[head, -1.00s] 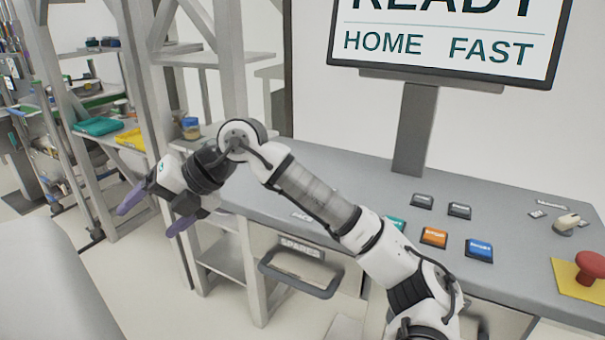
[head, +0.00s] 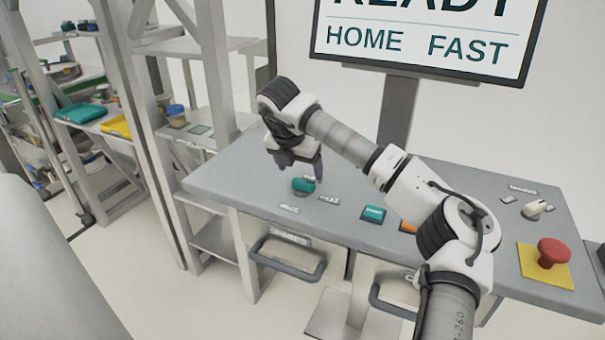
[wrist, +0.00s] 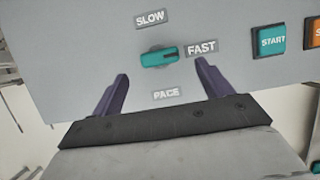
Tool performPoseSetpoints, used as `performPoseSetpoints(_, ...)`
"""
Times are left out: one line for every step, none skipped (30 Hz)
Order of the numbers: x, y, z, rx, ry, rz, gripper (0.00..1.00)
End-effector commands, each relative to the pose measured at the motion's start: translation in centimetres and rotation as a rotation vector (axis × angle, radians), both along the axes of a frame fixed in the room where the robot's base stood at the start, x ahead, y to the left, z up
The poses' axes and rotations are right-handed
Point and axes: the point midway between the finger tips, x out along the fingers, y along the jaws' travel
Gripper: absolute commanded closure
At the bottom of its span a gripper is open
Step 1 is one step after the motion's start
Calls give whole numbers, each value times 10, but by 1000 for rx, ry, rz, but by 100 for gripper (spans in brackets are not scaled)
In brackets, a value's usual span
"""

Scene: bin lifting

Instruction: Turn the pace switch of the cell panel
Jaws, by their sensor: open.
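The pace switch is a teal rotary knob (wrist: 159,57) in the wrist view, with labels SLOW (wrist: 150,18), FAST (wrist: 202,47) and PACE (wrist: 166,95) around it. Its pointer end is toward FAST. In the head view the knob (head: 303,186) sits on the left part of the grey panel top (head: 240,170). My gripper (wrist: 160,85) is open, its two purple fingers apart, and nothing is between them. In the head view my gripper (head: 298,170) hangs just above and behind the knob, fingers pointing down. Whether the fingers touch anything is not clear.
A teal START button (wrist: 271,40) is right of the switch. The screen (head: 420,45) reads HOME and FAST. A drawer handle (head: 290,262) is below the front edge.

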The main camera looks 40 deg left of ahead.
Motion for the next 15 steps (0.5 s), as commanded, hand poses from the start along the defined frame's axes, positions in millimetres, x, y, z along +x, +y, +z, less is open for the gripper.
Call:
performPoseSetpoints(3, 0, -7, -2, 5, 0, 22)
performPoseSetpoints(6, 1, -12, -1, 5, 0, 22)
performPoseSetpoints(8, 2, -19, -1, 4, 1, 22)
performPoseSetpoints(10, 2, -24, -2, 5, 1, 22)
performPoseSetpoints(11, 3, -28, -2, 4, 2, 22)
performPoseSetpoints(14, 4, -33, 0, 3, 1, 22)
performPoseSetpoints(15, 4, -37, 0, 3, 1, 22)
performPoseSetpoints(16, 4, -40, 0, 3, 1, 22)
performPoseSetpoints(18, 5, -43, 0, 2, 1, 22)
performPoseSetpoints(18, 5, -46, 0, 1, 1, 22)
performPoseSetpoints(19, 5, -48, 0, 1, 1, 22)
performPoseSetpoints(20, 5, -50, 0, 1, 1, 22)
performPoseSetpoints(20, 5, -51, 0, 1, 2, 22)
performPoseSetpoints(20, 5, -52, 0, 1, 2, 22)
performPoseSetpoints(20, 6, -53, 0, 1, 2, 22)
